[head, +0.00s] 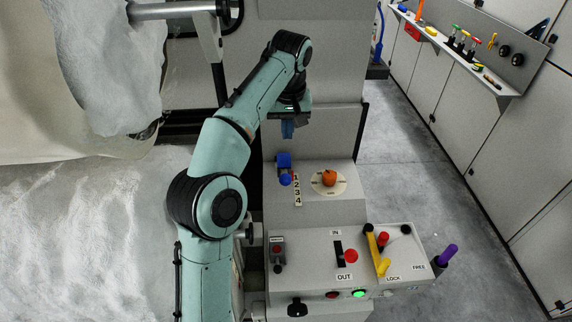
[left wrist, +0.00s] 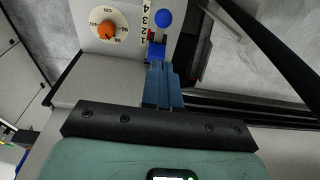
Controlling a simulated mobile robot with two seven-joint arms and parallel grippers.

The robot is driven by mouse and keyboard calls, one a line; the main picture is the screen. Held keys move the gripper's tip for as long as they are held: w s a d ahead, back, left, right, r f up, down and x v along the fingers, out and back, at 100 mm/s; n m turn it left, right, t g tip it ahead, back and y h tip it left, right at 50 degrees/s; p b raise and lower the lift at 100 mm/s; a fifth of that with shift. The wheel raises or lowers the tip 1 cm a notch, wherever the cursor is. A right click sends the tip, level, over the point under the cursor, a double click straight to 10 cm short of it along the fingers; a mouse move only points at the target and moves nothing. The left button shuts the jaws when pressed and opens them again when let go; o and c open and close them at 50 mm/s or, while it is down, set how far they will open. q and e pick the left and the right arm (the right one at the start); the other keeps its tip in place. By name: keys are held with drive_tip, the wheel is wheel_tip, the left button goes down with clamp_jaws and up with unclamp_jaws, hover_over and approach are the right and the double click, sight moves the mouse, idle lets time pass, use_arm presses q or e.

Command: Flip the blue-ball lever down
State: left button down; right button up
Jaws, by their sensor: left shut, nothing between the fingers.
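The blue-ball lever (head: 285,179) is on the upper panel of the grey machine, beside a white strip numbered 1 to 4. Its blue ball stands near the strip's upper numbers in the head view. In the left wrist view the blue ball (left wrist: 164,19) shows above a blue block, just beyond the fingertips. My left gripper (head: 288,130) is above and behind the lever in the head view, pointing down. Its blue fingers (left wrist: 160,68) are shut and empty. I cannot tell whether they touch the block. My right gripper is not in view.
An orange knob (head: 329,178) on a round dial is right of the lever. White fibre lies at left. The floor aisle (head: 400,150) at right is clear.

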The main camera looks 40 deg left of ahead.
use_arm(q)
hover_over(286, 174)
wheel_tip(286, 174, down, 12)
drive_tip(key=shift+f, duration=0.1)
drive_tip(key=shift+s+d+f, duration=0.1)
drive_tip(key=shift+f, duration=0.7)
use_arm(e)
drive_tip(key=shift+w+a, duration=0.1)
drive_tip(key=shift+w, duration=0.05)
